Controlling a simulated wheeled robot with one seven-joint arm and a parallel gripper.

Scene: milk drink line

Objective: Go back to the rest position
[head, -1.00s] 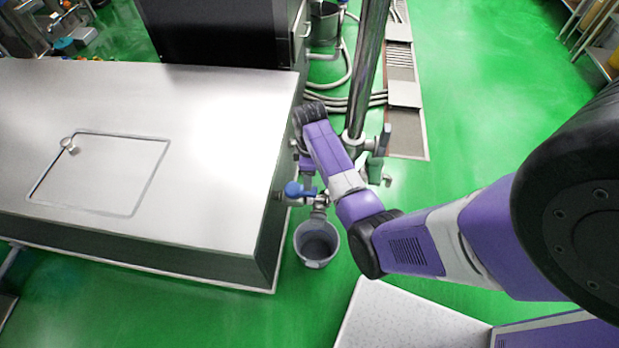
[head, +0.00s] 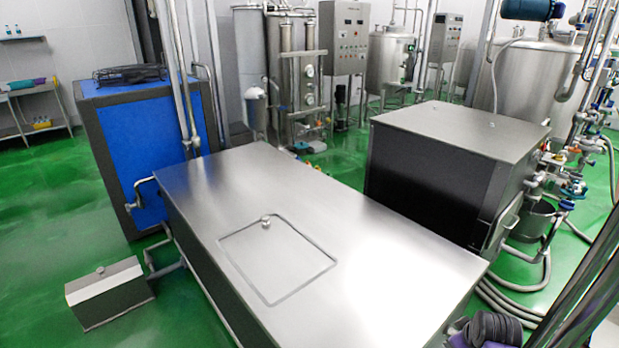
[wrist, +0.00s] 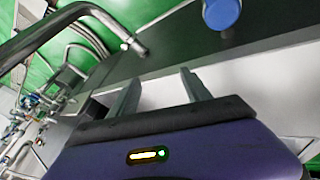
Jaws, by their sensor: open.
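My gripper (wrist: 160,77) shows in the wrist view with its two grey fingers apart and nothing between them. A round blue cap or knob (wrist: 222,13) is beyond the fingers, at the top of the wrist view, apart from them. In the head view only a dark joint and a bit of purple of my arm show at the bottom right, beside the steel tank (head: 330,235). My gripper itself is outside the head view.
The flat-topped tank has a square hatch (head: 277,262). Behind it stand a black-sided steel box (head: 425,185) and a blue cabinet (head: 140,140). Hoses and pipes lie at right. A bent steel pipe (wrist: 75,15) is close in the wrist view.

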